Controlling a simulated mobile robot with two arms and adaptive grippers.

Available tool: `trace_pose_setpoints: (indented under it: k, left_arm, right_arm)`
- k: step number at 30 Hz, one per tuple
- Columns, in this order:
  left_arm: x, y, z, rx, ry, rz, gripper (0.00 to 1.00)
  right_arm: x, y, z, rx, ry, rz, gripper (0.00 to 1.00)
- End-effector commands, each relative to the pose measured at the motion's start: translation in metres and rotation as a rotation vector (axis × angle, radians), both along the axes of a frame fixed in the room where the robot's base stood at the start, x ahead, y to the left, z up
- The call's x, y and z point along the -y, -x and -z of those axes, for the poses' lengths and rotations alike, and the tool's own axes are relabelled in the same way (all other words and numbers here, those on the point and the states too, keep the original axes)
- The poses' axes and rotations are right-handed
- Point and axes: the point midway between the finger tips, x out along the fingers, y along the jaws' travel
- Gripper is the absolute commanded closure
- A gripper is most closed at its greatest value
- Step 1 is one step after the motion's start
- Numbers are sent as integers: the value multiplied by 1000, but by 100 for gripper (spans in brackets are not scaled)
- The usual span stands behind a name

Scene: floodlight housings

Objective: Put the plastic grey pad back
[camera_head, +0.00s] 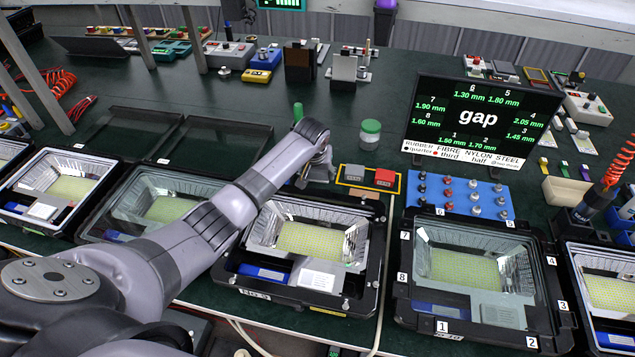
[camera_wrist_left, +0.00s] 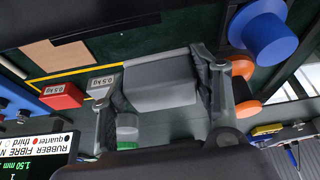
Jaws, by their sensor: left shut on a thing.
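My left gripper (camera_head: 318,172) is at the end of the arm reaching across the bench, just left of the yellow-outlined area (camera_head: 368,190). In the left wrist view its two fingers (camera_wrist_left: 160,72) are shut on a plain grey block, which I take as the plastic grey pad (camera_wrist_left: 160,88). A grey block (camera_head: 353,173) marked 0.5 kg and a red block (camera_head: 385,178) stand inside the yellow outline. They also show left of the held pad in the wrist view, as the grey block (camera_wrist_left: 103,81) and red block (camera_wrist_left: 62,96). Whether the pad touches the bench is unclear.
A green-lidded jar (camera_head: 370,134) stands behind the outline. The gap display (camera_head: 480,122) and a blue board of knobs (camera_head: 460,195) are to the right. Floodlight housings (camera_head: 305,240) line the front. A blue round object (camera_wrist_left: 262,30) and orange parts are near the right finger.

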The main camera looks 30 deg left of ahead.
Motion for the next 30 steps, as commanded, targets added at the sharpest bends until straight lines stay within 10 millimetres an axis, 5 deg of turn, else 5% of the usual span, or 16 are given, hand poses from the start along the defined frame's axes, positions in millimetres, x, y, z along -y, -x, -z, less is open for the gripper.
trace_pose_setpoints:
  k: [12, 30]
  left_arm:
    - [1, 0, 43, 0, 1, 0, 79]
    - [0, 0, 56, 1, 0, 0, 79]
  right_arm:
    - [-2, 0, -8, 0, -3, -3, 43]
    - [-6, -1, -1, 0, -7, -3, 43]
